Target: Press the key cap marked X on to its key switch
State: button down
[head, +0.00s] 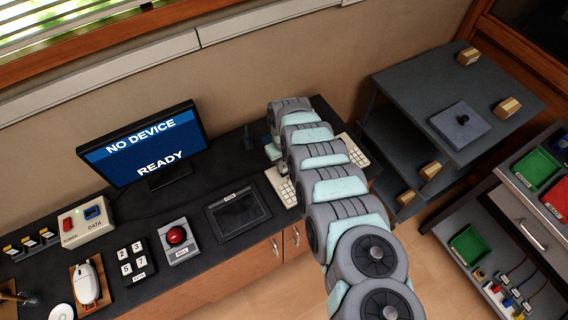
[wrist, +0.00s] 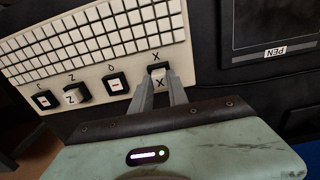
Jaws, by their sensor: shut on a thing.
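In the wrist view my gripper (wrist: 161,82) is shut on a white key cap marked X (wrist: 158,73). The cap is at the X position of the cream keyboard (wrist: 192,72), below the printed X. The X key switch is mostly hidden by the cap and fingers, and I cannot tell whether the cap is fully seated. To the left, a white Z cap (wrist: 76,95) is on its position. In the head view my arm covers the keyboard's middle (head: 353,150).
A pen tablet (head: 238,211) lies left of the keyboard on the dark desk. A monitor (head: 143,145) stands behind, reading NO DEVICE and READY. A grey shelf (head: 410,88) stands right.

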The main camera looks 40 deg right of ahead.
jog(key=shift+f, duration=0.3)
jog(key=c, duration=1.2)
grip_release()
jog(key=shift+o, duration=0.3)
jog(key=o, duration=0.4)
jog(key=shift+r, duration=0.2)
jog(key=shift+r+p, duration=3.2)
jog(key=shift+r, duration=0.2)
